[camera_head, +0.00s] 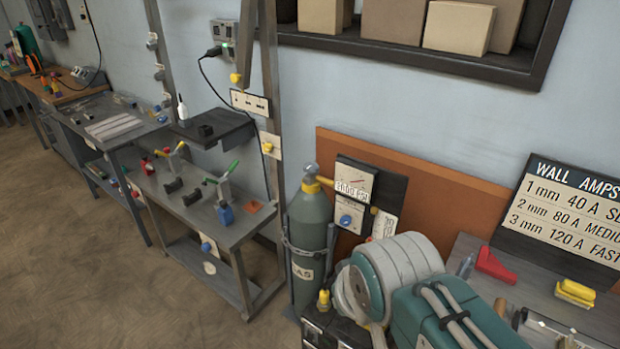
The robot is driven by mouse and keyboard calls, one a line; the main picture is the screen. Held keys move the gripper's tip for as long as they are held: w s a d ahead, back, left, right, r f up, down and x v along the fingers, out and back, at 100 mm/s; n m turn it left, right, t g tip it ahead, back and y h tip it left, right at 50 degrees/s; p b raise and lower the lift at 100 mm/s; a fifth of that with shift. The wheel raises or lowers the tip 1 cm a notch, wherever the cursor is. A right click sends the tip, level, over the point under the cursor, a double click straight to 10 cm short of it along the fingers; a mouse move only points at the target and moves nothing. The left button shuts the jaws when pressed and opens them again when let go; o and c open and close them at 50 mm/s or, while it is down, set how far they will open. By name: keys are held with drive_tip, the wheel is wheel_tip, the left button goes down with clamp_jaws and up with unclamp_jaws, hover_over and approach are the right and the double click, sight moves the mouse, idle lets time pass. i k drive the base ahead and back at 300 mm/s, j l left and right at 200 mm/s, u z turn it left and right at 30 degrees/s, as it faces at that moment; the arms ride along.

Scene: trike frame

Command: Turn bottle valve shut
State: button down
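How far the valve is turned cannot be told. Grey and teal arm links, which look like mine, fill the lower right. They are in front of and to the right of the bottle's lower part. My gripper is not visible, and nothing is seen touching the valve.
A panel (355,190) with a blue knob (346,219) is just right of the valve. A metal workbench (235,228) with clamps stands left of the bottle. A bench with a red block (496,266) is at right. Open floor (80,270) lies at left.

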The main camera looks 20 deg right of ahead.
sight(311, 168)
drive_tip(key=z, duration=0.35)
drive_tip(key=i+j+z, duration=0.1)
drive_tip(key=z, duration=0.25)
drive_tip(key=j+z, duration=0.15)
drive_tip(key=z, duration=0.15)
drive_tip(key=i+j+z, duration=0.25)
drive_tip(key=j, duration=0.35)
drive_tip(key=j+z, duration=0.3)
drive_tip(key=j, duration=0.35)
drive_tip(key=j+z, duration=0.25)
drive_tip(key=j, duration=0.4)
drive_tip(key=i+j, duration=0.1)
drive_tip(key=j, duration=0.65)
